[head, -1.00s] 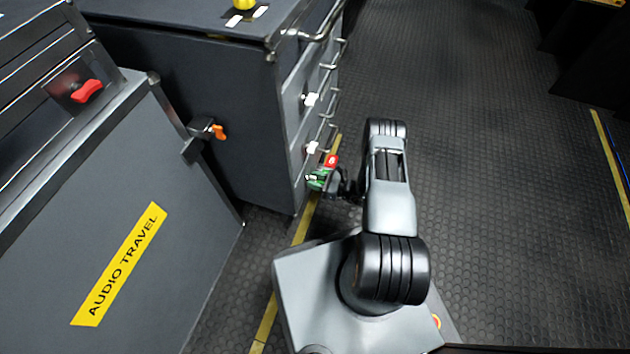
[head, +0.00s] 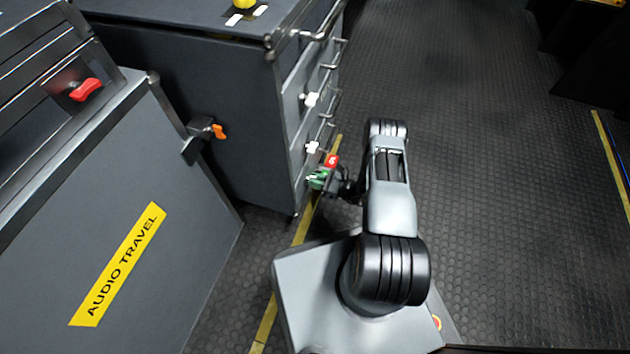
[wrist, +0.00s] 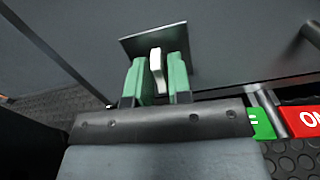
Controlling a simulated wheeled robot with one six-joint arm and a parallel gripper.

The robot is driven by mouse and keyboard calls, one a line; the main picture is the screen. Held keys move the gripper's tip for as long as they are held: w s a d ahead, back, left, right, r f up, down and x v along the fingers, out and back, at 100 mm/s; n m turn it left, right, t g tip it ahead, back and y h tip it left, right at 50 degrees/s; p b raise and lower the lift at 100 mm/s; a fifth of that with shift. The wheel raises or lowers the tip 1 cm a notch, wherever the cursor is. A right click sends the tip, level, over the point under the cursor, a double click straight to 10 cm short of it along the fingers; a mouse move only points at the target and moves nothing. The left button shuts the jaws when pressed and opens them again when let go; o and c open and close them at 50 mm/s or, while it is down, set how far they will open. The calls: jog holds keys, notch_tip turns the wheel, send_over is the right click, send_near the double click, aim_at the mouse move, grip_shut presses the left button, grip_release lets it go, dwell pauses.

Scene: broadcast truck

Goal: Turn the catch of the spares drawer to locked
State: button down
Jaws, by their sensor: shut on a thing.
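A small white catch (wrist: 156,65) stands out from a dark square plate (wrist: 130,46) on a grey drawer front in the wrist view. My gripper (wrist: 160,74) has its green fingers on either side of the catch and is shut on it. The catch's long side runs nearly upright in that view, slightly tilted. In the head view my gripper (head: 318,179) is at the lowest part of the drawer cabinet (head: 225,110), where the held catch is hidden. No drawer name is readable.
Two other white catches (head: 310,99) (head: 312,147) sit higher on the drawer fronts, beside bar handles (head: 328,67). A red and green marker (wrist: 300,118) lies right of my gripper. The "AUDIO TRAVEL" case (head: 190,240) stands at left. Floor at right is clear.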

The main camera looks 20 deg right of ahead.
jog(key=m+b, duration=0.1)
jog(key=m, duration=0.3)
jog(key=shift+f, duration=0.1)
jog(key=m+b, duration=0.1)
jog(key=m, duration=0.4)
jog(key=shift+w, duration=0.1)
jog(key=m, duration=0.4)
jog(key=shift+m, duration=1.9)
jog(key=c, duration=1.2)
grip_release()
jog(key=shift+c, duration=0.2)
jog(key=p+v, duration=0.3)
jog(key=v, duration=1.1)
